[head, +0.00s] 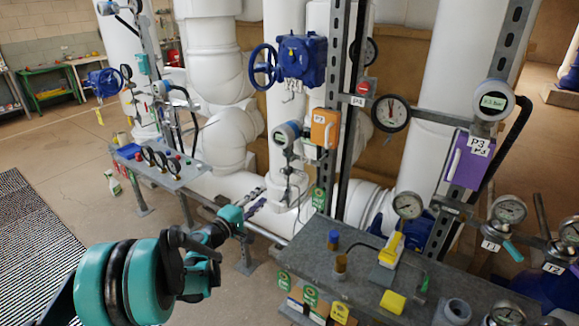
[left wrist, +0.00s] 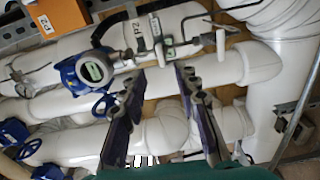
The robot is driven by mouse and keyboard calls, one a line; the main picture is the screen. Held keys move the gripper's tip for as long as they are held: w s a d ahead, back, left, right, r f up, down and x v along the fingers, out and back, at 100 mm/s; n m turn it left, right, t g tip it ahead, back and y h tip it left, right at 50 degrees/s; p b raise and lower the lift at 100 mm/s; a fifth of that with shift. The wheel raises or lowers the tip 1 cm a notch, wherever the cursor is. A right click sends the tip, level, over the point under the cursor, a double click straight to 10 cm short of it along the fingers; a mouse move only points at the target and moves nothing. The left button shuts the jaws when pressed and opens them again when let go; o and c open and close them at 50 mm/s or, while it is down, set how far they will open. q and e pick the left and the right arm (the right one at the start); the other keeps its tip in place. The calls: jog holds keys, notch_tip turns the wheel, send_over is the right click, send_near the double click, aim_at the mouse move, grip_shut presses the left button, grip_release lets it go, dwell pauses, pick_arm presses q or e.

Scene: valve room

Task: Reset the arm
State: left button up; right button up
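My left arm (head: 125,283), teal and black, comes in from the lower left of the head view. It reaches toward the white pipes, left of the grey bench. My left gripper (head: 254,200) is at its end, with two purplish fingers spread apart. In the left wrist view the fingers of the left gripper (left wrist: 160,82) stand clearly apart, with nothing between them. Behind them are white pipes and a blue gauge (left wrist: 94,70), seen at a tilt. My right gripper is in neither view.
A grey metal bench (head: 350,290) with a yellow device (head: 391,246) stands at the lower right. A gauge panel (head: 160,172) stands left of the pipes. A blue valve (head: 301,58) and dial gauge (head: 391,113) are behind. Open floor (head: 60,140) lies left.

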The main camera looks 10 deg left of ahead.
pick_arm(q)
jog(key=s+d+m+g, duration=0.6)
jog(key=s+d+m, duration=0.1)
jog(key=s+d, duration=0.5)
jog(key=s+a+f+m+g+y, duration=0.1)
jog(key=s+f+m+g+y, duration=0.1)
jog(key=s, duration=0.9)
jog(key=s+a+f+m+g+y, duration=0.1)
jog(key=s+f+m+y, duration=0.3)
jog(key=s, duration=0.7)
jog(key=shift+f+m+g, duration=0.2)
jog(key=shift+m+g, duration=0.2)
jog(key=shift+g, duration=0.1)
